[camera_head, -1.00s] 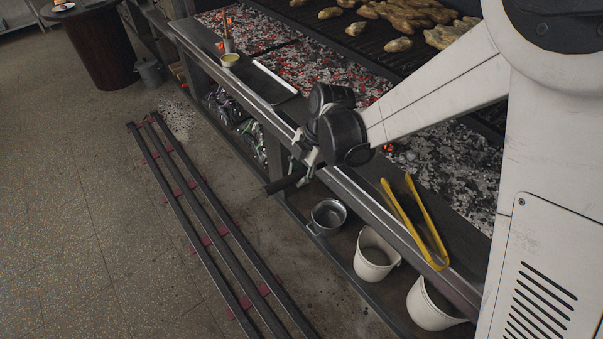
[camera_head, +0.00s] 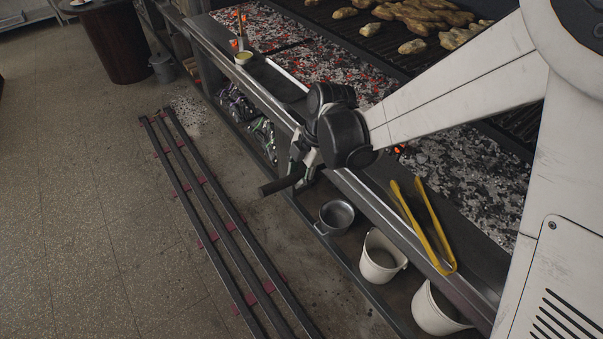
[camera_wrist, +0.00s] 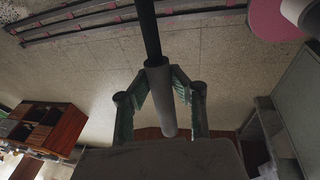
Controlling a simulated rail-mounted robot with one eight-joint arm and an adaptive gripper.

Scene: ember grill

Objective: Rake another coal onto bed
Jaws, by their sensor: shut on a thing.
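My gripper (camera_head: 302,168) hangs over the front ledge of the grill. In the wrist view my gripper (camera_wrist: 160,84) is shut around the grey grip of a dark rod, which looks like the rake handle (camera_wrist: 158,104). The handle's dark end (camera_head: 279,187) sticks out over the floor side in the head view. A coal bed with glowing red pieces (camera_head: 335,72) lies behind the ledge. Greyer, ashy coals (camera_head: 470,165) lie to the right of my forearm, with a few orange ones near my wrist.
Yellow tongs (camera_head: 425,228) lie on the ledge at right. A metal pot (camera_head: 336,216) and two white buckets (camera_head: 381,258) sit on the lower shelf. Food (camera_head: 412,47) lies on the grate. Floor rails (camera_head: 225,230) run at left.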

